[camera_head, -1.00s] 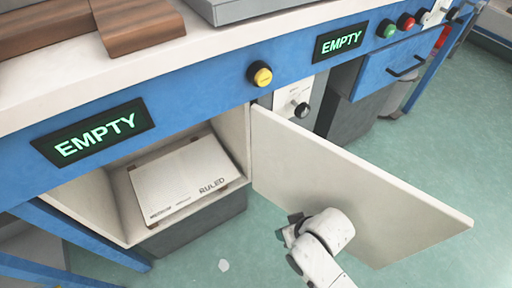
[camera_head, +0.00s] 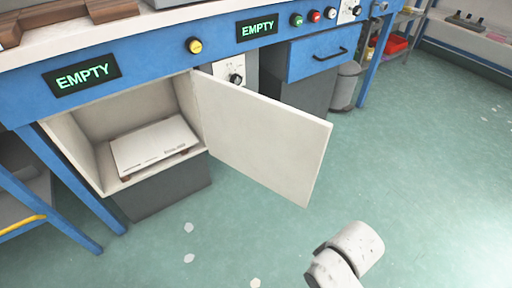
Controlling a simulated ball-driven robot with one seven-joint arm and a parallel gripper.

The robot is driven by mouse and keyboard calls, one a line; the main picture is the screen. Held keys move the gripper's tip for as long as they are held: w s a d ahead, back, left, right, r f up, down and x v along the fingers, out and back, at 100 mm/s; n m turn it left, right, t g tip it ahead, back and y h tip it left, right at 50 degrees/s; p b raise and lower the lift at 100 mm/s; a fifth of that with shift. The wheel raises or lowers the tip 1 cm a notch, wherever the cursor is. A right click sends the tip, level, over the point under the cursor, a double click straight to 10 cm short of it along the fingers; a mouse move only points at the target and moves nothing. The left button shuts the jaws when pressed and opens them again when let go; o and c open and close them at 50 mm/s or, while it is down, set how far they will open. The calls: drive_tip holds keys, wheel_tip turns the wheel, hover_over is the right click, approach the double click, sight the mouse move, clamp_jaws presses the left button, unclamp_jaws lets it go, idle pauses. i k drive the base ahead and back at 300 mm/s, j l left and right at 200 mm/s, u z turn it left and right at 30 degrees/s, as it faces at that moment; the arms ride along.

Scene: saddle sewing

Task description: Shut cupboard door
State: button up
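The cupboard door (camera_head: 262,137) is a white panel hinged at the right side of the cupboard opening. It stands wide open, swung out into the room to the right. The cupboard (camera_head: 76,147) is a white box under the blue bench, with a white ruled pad or box (camera_head: 153,146) inside. A white rounded part of my arm (camera_head: 355,250) shows at the bottom, in front of the door's free edge and apart from it in the picture. My gripper's fingers cannot be made out.
The blue bench (camera_head: 148,61) carries "EMPTY" displays and a yellow button (camera_head: 194,46). A blue drawer (camera_head: 318,54) and a grey bin (camera_head: 346,86) stand right of the door. Green floor (camera_head: 430,160) is clear at right. Pale scraps lie on the floor.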

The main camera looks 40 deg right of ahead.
sight(281, 146)
drive_tip(key=k+l+u, duration=0.1)
drive_tip(key=u, duration=1.5)
drive_tip(key=k+l, duration=0.15)
drive_tip(key=l, duration=0.25)
drive_tip(key=k+l+u, duration=0.1)
drive_tip(key=l, duration=0.25)
drive_tip(key=k+l, duration=0.15)
drive_tip(key=l, duration=0.25)
drive_tip(key=k+l+u, duration=0.1)
drive_tip(key=l, duration=0.25)
drive_tip(key=k+l, duration=0.2)
drive_tip(key=l, duration=0.2)
drive_tip(key=k+l+u, duration=0.1)
drive_tip(key=l, duration=0.25)
drive_tip(key=k+l, duration=0.15)
drive_tip(key=l, duration=0.2)
drive_tip(key=k+l, duration=0.15)
drive_tip(key=l, duration=0.2)
drive_tip(key=k+l, duration=0.15)
drive_tip(key=l, duration=0.2)
drive_tip(key=k+l, duration=0.15)
drive_tip(key=l, duration=0.2)
drive_tip(key=k+l, duration=0.15)
drive_tip(key=l, duration=0.2)
drive_tip(key=k+l, duration=0.15)
drive_tip(key=l, duration=0.2)
drive_tip(key=k+l, duration=0.15)
drive_tip(key=l, duration=0.2)
